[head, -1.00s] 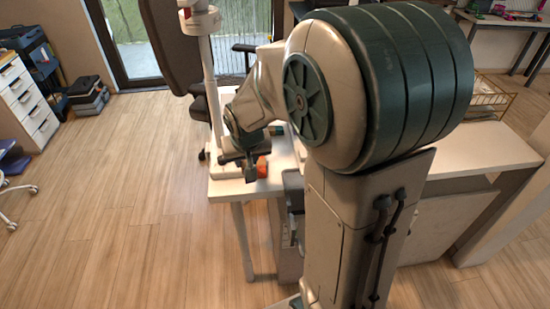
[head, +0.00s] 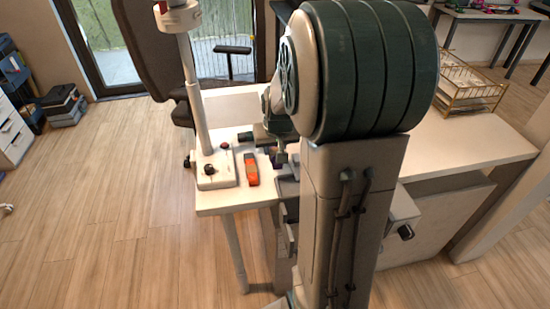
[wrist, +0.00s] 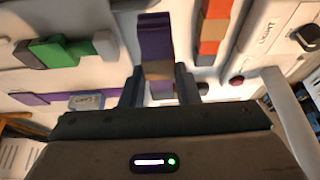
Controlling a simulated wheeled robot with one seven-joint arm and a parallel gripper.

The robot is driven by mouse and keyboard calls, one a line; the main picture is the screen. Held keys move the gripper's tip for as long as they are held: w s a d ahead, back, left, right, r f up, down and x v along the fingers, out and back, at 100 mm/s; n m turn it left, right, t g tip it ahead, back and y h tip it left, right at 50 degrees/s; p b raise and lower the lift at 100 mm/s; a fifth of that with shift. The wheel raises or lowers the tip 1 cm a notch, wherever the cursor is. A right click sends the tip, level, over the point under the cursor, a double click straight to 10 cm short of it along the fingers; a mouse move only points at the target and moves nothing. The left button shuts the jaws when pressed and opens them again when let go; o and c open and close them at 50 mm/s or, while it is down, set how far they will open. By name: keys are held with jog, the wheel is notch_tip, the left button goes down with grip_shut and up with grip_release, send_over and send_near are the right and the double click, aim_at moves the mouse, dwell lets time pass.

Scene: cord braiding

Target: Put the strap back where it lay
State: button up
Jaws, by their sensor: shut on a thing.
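A purple strap with a tan band (wrist: 156,47) stands between the fingers of my gripper (wrist: 158,88) in the wrist view. The gripper is shut on it, and the strap reaches out beyond the fingertips. In the head view my gripper (head: 280,158) is low over the white table, right of an orange-red block (head: 251,170); my arm hides much of it, and I cannot make out the strap there. The orange and dark block also shows in the wrist view (wrist: 212,32), right of the strap and apart from it.
A white stand with a pole (head: 213,172) is at the table's left. A gold wire tray (head: 470,88) sits at the far right. A dark chair stands behind.

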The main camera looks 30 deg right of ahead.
notch_tip(320, 180, down, 4)
jog(key=shift+d+f, duration=0.15)
dwell(0.3)
jog(key=shift+f+b, duration=0.4)
jog(key=shift+b, duration=0.25)
jog(key=o, duration=1.1)
jog(key=shift+r, duration=0.1)
jog(key=shift+c, duration=0.2)
jog(key=shift+r, duration=0.1)
